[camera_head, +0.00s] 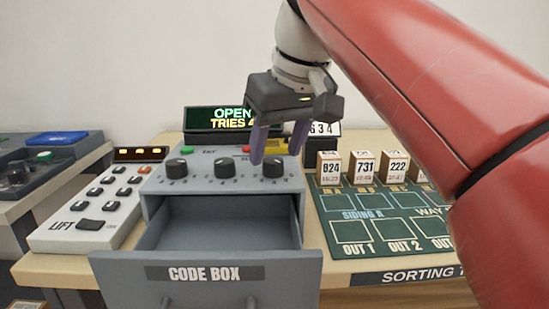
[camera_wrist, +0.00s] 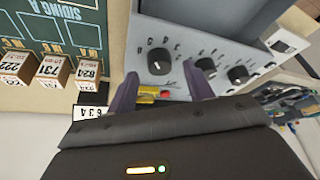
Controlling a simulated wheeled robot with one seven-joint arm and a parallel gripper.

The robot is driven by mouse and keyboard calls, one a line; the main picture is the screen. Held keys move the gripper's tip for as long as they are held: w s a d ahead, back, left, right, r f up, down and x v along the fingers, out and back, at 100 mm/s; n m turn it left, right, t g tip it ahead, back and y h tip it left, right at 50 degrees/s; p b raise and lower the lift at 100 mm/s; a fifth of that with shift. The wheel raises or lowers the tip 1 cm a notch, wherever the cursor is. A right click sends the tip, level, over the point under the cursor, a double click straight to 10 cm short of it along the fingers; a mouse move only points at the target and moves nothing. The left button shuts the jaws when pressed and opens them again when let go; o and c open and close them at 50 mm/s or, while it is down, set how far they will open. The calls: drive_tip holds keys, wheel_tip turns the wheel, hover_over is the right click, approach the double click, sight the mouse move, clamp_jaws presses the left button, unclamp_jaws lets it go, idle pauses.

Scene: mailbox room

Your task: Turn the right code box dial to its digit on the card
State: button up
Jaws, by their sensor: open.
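The grey code box (camera_head: 222,192) stands on the table with its drawer (camera_head: 206,268) pulled open and empty inside. Three black dials sit on its top panel; the right dial (camera_head: 273,167) also shows in the wrist view (camera_wrist: 158,62) with a white pointer mark. My gripper (camera_head: 276,154) is open and empty, fingers pointing down over the right dial. In the wrist view its fingers (camera_wrist: 160,78) lie either side of the dial, which looks untouched. The white card (camera_wrist: 90,113) reads 634; in the head view my gripper partly hides it.
The display (camera_head: 220,119) reads OPEN and TRIES 4, its end hidden. A LIFT keypad (camera_head: 88,212) stands left of the box. A green sorting board (camera_head: 380,215) with several numbered blocks lies to the right. My red arm crosses the upper right.

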drive_tip(key=shift+x, duration=1.1)
drive_tip(key=shift+c, duration=0.3)
drive_tip(key=c, duration=0.9)
drive_tip(key=shift+r+m, duration=0.1)
drive_tip(key=shift+m, duration=0.2)
drive_tip(key=m+h+p, duration=0.1)
drive_tip(key=m, duration=0.1)
drive_tip(key=shift+a+m+t, duration=0.1)
drive_tip(key=shift+m+t, duration=0.2)
drive_tip(key=shift+m, duration=0.1)
drive_tip(key=shift+a+m+h, duration=0.1)
drive_tip(key=shift+m+h, duration=0.8)
drive_tip(key=shift+m, duration=1.3)
